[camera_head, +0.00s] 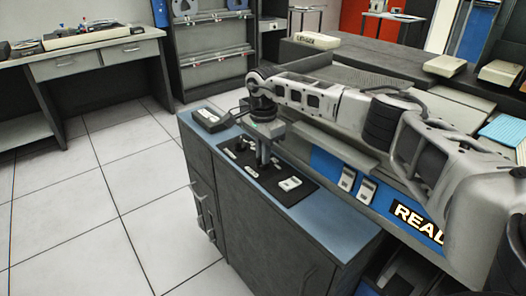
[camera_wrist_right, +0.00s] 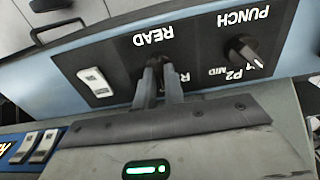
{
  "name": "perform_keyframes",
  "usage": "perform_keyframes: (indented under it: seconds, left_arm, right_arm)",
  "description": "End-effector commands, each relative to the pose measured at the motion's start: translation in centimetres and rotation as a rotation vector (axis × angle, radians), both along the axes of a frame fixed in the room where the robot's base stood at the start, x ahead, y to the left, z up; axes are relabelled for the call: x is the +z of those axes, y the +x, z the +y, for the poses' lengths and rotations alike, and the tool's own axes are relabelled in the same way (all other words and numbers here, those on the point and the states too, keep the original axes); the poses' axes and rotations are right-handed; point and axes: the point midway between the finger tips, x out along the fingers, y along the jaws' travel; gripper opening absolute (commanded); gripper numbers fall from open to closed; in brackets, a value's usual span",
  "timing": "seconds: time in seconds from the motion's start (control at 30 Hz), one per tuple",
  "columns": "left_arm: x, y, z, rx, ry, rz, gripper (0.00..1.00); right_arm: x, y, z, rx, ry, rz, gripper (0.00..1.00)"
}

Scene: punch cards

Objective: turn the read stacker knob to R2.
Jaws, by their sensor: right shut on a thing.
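The black control panel (camera_head: 296,195) lies on the blue top of a dark cabinet. My right gripper (camera_head: 262,163) reaches down onto it. In the right wrist view its two fingers (camera_wrist_right: 160,84) are shut on the read stacker knob, below the upside-down READ label (camera_wrist_right: 154,36). The fingers mostly hide the knob, so I cannot tell where it points. An R from its markings shows beside the fingers; the other markings are covered. My left gripper is out of view.
The punch knob (camera_wrist_right: 242,48) stands beside the PUNCH label, with P2 and MID marks near it. A white switch (camera_wrist_right: 95,82) sits on the panel's other side. Open floor lies left.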

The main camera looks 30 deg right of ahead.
Motion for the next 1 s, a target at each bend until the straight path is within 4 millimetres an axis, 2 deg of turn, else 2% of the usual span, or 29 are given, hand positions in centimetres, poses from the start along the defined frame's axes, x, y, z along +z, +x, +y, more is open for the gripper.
perform_keyframes:
  seconds: [0.37, 0.4, 0.47, 0.5, 0.8, 0.93, 1.0]
  left_arm:
    - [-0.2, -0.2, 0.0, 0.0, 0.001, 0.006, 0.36]
    - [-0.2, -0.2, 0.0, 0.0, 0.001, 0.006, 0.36]
    - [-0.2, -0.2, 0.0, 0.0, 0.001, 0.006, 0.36]
    - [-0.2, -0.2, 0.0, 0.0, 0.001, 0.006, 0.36]
    - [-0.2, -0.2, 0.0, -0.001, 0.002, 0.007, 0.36]
    - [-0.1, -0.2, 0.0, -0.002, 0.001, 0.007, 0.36]
    - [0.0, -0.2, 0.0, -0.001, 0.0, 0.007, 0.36]
  right_arm:
    - [0.1, 0.1, 0.1, 0.006, 0.003, -0.003, 0.0]
    - [0.1, 0.1, 0.1, 0.005, 0.003, -0.003, 0.14]
    - [0.1, 0.1, 0.1, 0.005, 0.003, -0.003, 0.3]
    - [0.1, 0.1, 0.1, 0.005, 0.003, -0.002, 0.33]
    - [0.3, 0.0, 0.0, 0.005, 0.001, -0.002, 0.33]
    - [1.6, 0.1, 0.0, 0.005, 0.002, -0.005, 0.33]
    - [3.0, 0.1, 0.0, 0.005, 0.002, -0.006, 0.33]
